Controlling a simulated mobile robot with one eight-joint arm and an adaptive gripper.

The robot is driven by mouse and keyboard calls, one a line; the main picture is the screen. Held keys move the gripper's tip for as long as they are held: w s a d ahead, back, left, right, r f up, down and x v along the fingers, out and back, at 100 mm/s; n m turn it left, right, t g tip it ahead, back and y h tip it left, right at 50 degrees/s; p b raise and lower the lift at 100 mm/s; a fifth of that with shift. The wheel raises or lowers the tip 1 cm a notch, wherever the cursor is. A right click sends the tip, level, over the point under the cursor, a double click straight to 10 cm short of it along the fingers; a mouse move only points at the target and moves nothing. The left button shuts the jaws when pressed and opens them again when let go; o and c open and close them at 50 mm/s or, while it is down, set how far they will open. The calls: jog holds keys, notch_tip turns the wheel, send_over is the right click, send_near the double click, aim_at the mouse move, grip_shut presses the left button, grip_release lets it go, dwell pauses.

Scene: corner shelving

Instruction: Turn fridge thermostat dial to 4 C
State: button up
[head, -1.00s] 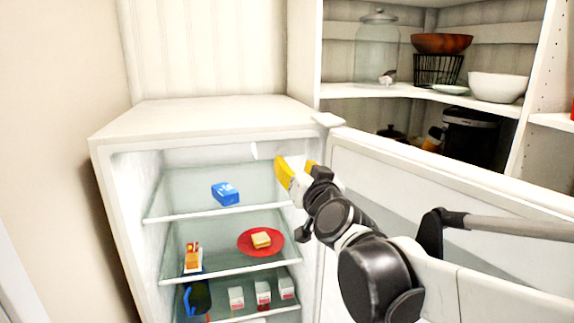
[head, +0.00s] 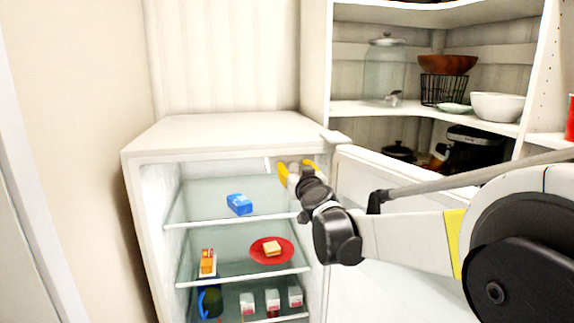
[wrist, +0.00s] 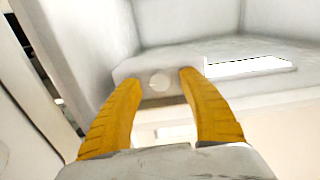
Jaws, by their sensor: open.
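The thermostat dial (wrist: 160,81) is a small pale round knob on a light housing (wrist: 135,68) inside the fridge. In the wrist view it appears between the two yellow fingertips of my gripper (wrist: 160,77); I cannot tell whether they touch it. No scale marks or numbers are readable. In the head view my open gripper (head: 297,166) is at the upper right of the open fridge (head: 225,132), above the top shelf. The dial cannot be made out there.
The open fridge door (head: 385,172) is to the right, behind my arm. A blue box (head: 239,204) sits on the top glass shelf, a red plate (head: 286,250) with food below it. A bright white strip (wrist: 248,66) is right of the dial.

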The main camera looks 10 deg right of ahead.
grip_shut()
jog(key=shift+m, duration=0.3)
jog(key=shift+m+b, duration=1)
jog(key=shift+m, duration=0.2)
jog(key=shift+d+m+b, duration=0.1)
jog(key=shift+m+b, duration=0.55)
jog(key=shift+m, duration=0.85)
